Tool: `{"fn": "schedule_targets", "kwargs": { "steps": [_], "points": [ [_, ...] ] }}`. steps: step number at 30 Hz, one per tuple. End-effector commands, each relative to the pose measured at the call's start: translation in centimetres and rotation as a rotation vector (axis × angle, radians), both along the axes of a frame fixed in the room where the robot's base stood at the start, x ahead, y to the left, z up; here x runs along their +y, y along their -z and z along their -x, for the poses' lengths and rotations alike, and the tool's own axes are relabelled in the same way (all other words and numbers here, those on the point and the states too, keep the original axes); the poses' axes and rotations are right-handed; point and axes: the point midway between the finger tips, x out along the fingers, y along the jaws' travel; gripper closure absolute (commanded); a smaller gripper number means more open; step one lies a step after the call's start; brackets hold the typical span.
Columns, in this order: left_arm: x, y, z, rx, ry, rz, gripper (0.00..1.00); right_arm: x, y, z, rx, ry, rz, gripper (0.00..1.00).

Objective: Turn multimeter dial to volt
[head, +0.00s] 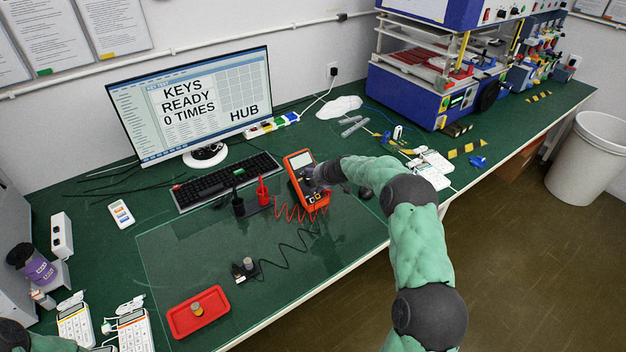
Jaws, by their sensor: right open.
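The multimeter (291,164) has an orange-red case with a pale screen. It leans tilted back on the green table, to the right of the keyboard. My right arm reaches in from the lower right, and my right gripper (322,176) is at the front face of the multimeter, over the dial area. It is open, but its fingers are small and dark here. The gripper hides the dial, so I cannot see its setting or whether I touch it. Red coiled leads (298,213) hang below the multimeter. My left gripper is out of view; only a bit of green arm shows bottom left.
Red and black probes (262,192) stand in a holder left of the multimeter. The keyboard (226,181) and monitor (190,105) are behind. A red tray (180,329) lies at the front. The clear mat is mostly free.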

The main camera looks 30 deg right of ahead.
Motion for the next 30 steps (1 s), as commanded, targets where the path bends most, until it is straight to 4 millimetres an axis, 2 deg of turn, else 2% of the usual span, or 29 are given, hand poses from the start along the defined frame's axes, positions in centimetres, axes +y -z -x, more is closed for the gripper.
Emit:
{"fn": "schedule_targets", "kwargs": {
  "steps": [6, 16, 22, 30],
  "points": [
    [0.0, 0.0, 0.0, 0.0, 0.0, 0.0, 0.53, 0.09, 0.87, -0.84, 0.0, 0.0, 0.0, 0.33],
    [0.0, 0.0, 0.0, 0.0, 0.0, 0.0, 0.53, 0.09, 0.94, -0.95, 0.0, 0.0, 0.0, 0.33],
    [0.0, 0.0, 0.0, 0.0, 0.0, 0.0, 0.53, 0.09, 0.96, -0.93, 0.0, 0.0, 0.0, 0.89],
    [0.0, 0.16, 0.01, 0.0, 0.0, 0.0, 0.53, 0.07, 1.02, -0.91, 0.001, 0.006, -0.005, 0.9]
  ]
}}
